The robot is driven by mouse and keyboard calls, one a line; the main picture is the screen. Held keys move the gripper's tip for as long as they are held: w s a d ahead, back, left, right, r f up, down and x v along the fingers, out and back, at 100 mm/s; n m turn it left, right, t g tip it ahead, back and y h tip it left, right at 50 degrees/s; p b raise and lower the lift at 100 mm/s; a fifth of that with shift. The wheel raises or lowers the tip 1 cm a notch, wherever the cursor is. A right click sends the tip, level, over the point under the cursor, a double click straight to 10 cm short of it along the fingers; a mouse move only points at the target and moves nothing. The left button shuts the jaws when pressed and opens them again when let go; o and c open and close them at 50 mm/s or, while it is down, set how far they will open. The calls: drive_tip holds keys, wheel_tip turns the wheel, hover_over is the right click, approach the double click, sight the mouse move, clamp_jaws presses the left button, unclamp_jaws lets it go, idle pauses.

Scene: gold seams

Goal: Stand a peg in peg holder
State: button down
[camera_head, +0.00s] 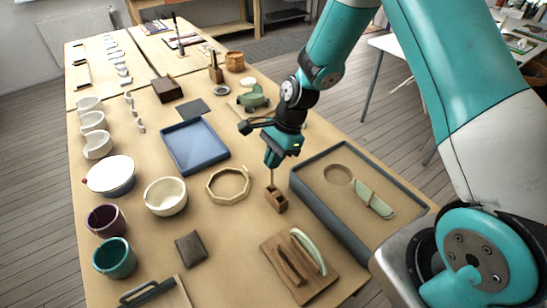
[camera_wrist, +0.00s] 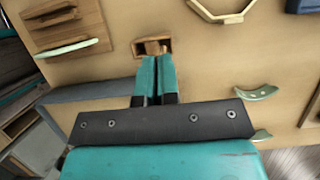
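The peg holder (camera_head: 277,201) is a small brown wooden block on the table, left of the grey-rimmed tray. It also shows in the wrist view (camera_wrist: 166,45), just beyond the fingertips. My gripper (camera_head: 272,167) points down above the holder, its teal fingers (camera_wrist: 157,62) close together. A thin wooden peg (camera_head: 272,178) stands upright from between the fingertips down to the holder. The peg's upper part is hidden by the fingers. Its lower end meets the holder's top in the head view; I cannot tell how deep it sits.
The grey-rimmed tray (camera_head: 318,213) lies close on the right, with a green-handled piece (camera_head: 373,200) inside. A wooden board (camera_head: 283,274) with curved pieces stands in front. An octagonal ring (camera_head: 211,194), a cream bowl (camera_head: 164,208) and a blue tray (camera_head: 169,150) lie to the left.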

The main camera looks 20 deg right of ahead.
drive_tip(key=shift+f+b, duration=1)
drive_tip(key=shift+f, duration=1.1)
idle(1.4)
drive_tip(key=c, duration=0.8)
unclamp_jaws()
drive_tip(key=shift+r, duration=0.1)
drive_tip(key=shift+r+p, duration=2.85)
drive_tip(key=shift+r, duration=0.1)
